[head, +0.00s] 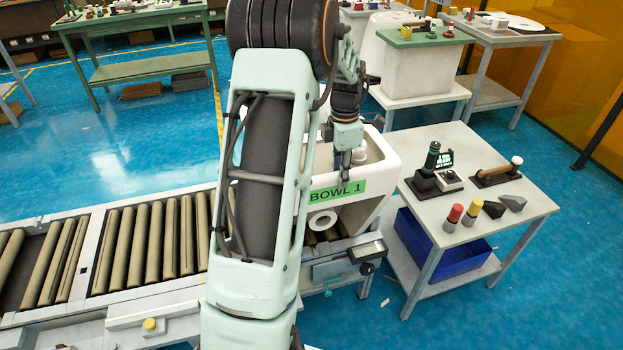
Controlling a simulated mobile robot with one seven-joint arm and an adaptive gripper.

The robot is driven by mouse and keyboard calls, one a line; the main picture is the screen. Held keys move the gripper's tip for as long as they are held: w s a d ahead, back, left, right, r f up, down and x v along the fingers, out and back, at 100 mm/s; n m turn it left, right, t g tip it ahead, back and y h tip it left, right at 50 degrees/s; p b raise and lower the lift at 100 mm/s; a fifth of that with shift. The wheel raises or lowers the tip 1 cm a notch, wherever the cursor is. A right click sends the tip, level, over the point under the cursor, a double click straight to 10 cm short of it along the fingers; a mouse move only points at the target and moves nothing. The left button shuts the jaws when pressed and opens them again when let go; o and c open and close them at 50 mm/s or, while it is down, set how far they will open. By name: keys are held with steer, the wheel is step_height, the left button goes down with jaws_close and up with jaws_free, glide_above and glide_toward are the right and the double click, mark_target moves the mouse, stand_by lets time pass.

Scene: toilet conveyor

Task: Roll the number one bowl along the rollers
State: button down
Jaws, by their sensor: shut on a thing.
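The white bowl (378,172) with a green "BOWL 1" label sits at the right end of the roller conveyor. A round white ring with a dark hole shows on its lower front. My gripper (343,178) is at the bowl's upper edge, left of its middle, and is shut on the bowl; its fingertips are small and partly hidden. The rollers (158,240) run left from the bowl, tan and bare where they show. My own arm hides the part of the conveyor just left of the bowl and the bowl's left side.
A grey side table (463,190) with tools and red and yellow pieces stands close right of the bowl, a blue bin (440,252) beneath it. A small device (366,252) juts from the conveyor's front right edge. A white tank with a green top (424,62) stands behind.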

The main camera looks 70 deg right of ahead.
steer(key=shift+s+d+f, duration=0.1)
steer(key=shift+s+d, duration=0.15)
steer(key=shift+s, duration=0.4)
steer(key=c, duration=1.9)
jaws_free()
steer(key=shift+o, duration=1.1)
steer(key=shift+d, duration=0.15)
step_height(320, 180, up, 12)
steer(key=shift+s, duration=0.1)
